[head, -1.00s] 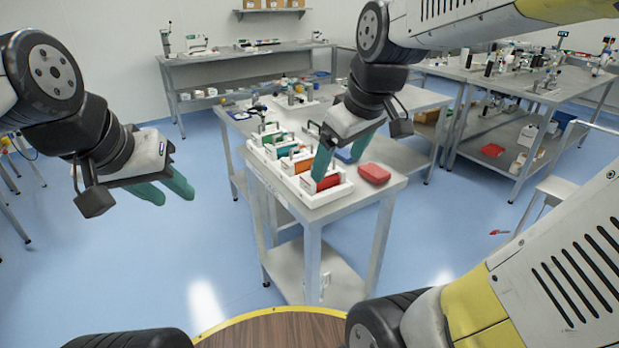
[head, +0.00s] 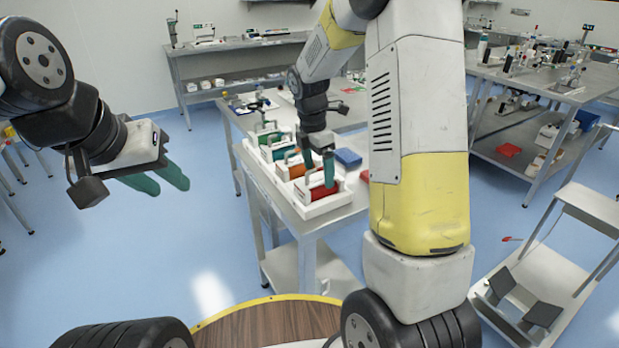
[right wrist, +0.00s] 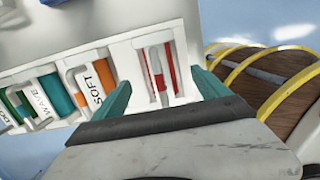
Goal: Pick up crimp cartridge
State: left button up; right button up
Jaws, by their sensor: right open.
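A red cartridge (head: 316,190) with a light handle stands in the near end of a white rack (head: 326,206). In the right wrist view the red cartridge (right wrist: 157,72) lies between my fingers, its handle upright. My right gripper (head: 319,172) is open, pointing down over it; its fingers also show in the right wrist view (right wrist: 163,90). I cannot tell whether they touch it. An orange cartridge (right wrist: 91,85) reads "SOFT" and a teal one (right wrist: 48,88) reads "WAVE". I cannot read "crimp" anywhere. My left gripper (head: 168,184) is open and empty, away from the table.
A green cartridge (head: 268,139) stands at the rack's far end. A blue box (head: 348,158) lies right of the rack on the metal table (head: 300,226). A red item beside it is mostly hidden by my right arm. Other benches stand behind and right.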

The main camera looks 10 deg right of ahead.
aim_at(319, 180)
notch_tip(319, 180, down, 4)
jog(key=shift+d+f, duration=0.15)
jog(key=shift+f, duration=0.05)
jog(key=shift+c, duration=0.4)
grip_shut()
